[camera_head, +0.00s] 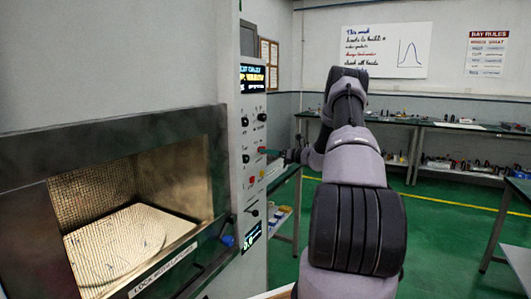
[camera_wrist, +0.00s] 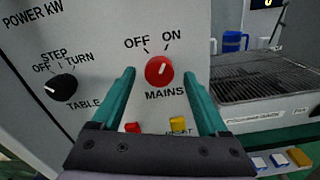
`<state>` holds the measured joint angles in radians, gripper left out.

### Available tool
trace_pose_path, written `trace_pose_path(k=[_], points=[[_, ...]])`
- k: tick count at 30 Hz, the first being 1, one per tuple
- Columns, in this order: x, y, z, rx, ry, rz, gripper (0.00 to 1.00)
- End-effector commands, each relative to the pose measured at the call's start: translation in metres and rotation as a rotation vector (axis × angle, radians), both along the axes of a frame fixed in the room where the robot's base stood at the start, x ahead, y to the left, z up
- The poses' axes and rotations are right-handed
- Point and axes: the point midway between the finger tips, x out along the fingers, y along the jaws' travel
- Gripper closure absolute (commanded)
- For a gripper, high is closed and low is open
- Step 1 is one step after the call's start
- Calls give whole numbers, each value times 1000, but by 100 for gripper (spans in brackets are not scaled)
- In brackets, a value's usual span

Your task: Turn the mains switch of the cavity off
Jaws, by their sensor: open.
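The red round mains switch (camera_wrist: 159,70) is on the pale control panel (camera_wrist: 110,55), above the word MAINS. Its white pointer line tilts up and to the right, toward the ON mark (camera_wrist: 172,35); the OFF mark (camera_wrist: 137,41) is at the upper left. My gripper (camera_wrist: 160,73) is open, with one teal finger on each side of the switch in the picture. I cannot tell whether the fingers touch it. In the head view my gripper (camera_head: 271,152) is at the panel (camera_head: 247,130), and the switch is small and hard to make out there.
The black TABLE knob (camera_wrist: 64,87) is left of the switch. A red button (camera_wrist: 132,127) and a yellow button (camera_wrist: 178,124) lie below it. A wire rack (camera_wrist: 262,86) and blue mug (camera_wrist: 234,42) stand to the right.

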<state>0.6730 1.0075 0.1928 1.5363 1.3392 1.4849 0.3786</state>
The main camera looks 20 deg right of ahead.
Motion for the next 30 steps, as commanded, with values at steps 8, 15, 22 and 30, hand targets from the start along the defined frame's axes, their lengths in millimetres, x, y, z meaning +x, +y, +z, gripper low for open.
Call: trace_pose_path(k=[8,15,22,30], points=[[15,12,0,-1,-1,0,23],[15,12,0,-1,0,0,27],[15,12,0,-1,0,0,100],[15,12,0,-24,-18,0,100]])
